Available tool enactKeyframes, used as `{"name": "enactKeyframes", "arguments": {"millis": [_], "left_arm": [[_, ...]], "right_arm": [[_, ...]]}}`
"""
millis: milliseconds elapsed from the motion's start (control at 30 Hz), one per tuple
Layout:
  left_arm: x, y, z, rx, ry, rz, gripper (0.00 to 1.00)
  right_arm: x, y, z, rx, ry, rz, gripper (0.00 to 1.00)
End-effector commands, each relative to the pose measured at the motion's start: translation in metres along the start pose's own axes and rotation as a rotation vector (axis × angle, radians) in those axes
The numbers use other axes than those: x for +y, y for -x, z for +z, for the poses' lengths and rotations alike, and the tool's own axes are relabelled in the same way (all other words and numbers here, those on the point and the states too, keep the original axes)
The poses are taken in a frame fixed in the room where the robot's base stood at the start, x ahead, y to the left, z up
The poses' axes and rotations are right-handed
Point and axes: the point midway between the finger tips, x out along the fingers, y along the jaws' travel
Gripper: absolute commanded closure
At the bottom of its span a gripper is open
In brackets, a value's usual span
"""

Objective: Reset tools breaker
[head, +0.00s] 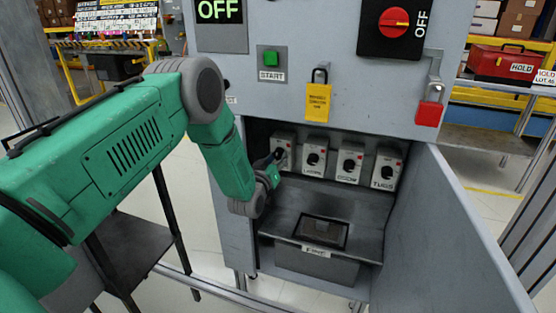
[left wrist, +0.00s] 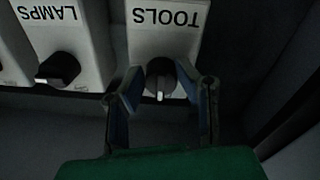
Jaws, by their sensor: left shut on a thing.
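The TOOLS breaker (left wrist: 166,30) is a light grey box with a black rotary knob (left wrist: 160,72). The picture in the left wrist view is upside down, and the knob's white mark points down there. My left gripper (left wrist: 158,88) has a finger on each side of this knob and is shut on it. In the head view, the TOOLS breaker (head: 284,143) is leftmost in the row and partly hidden by my left gripper (head: 275,160). My right gripper is not in view.
The LAMPS breaker (head: 314,155) and two more breakers stand to the right. A bin (head: 318,268) sits below. The cabinet door (head: 440,230) is open. Above are a START button (head: 271,57), a red rotary switch (head: 393,21), and a yellow-tagged padlock (head: 318,100).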

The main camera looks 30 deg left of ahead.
Motion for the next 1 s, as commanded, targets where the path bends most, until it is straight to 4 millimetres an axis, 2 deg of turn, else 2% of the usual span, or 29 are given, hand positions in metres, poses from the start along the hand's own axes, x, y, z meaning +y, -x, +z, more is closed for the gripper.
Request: {"name": "enactKeyframes", "arguments": {"millis": [100, 133, 167, 200, 467, 600, 767, 1000], "left_arm": [[-0.002, 0.001, 0.000, -0.001, 0.001, -0.004, 1.00], [-0.002, 0.001, 0.000, -0.001, 0.001, -0.004, 0.69], [-0.002, 0.001, 0.000, -0.001, 0.000, -0.003, 0.58], [-0.002, 0.001, 0.000, -0.001, 0.000, -0.003, 0.52], [-0.001, 0.000, 0.000, 0.000, -0.001, -0.001, 0.52], [-0.001, 0.007, 0.001, -0.002, -0.001, -0.002, 0.52], [-0.001, 0.033, 0.001, -0.004, 0.000, -0.003, 0.52], [-0.002, 0.085, 0.002, -0.005, -0.001, -0.003, 0.52]], "right_arm": [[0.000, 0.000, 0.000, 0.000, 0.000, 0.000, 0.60], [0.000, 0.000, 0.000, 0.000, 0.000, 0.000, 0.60], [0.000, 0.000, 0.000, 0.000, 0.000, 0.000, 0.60], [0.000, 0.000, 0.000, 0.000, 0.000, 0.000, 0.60], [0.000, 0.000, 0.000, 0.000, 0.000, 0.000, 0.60], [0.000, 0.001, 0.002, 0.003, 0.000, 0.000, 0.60], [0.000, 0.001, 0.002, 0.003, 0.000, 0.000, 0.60], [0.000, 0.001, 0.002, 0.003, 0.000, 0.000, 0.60]]}}
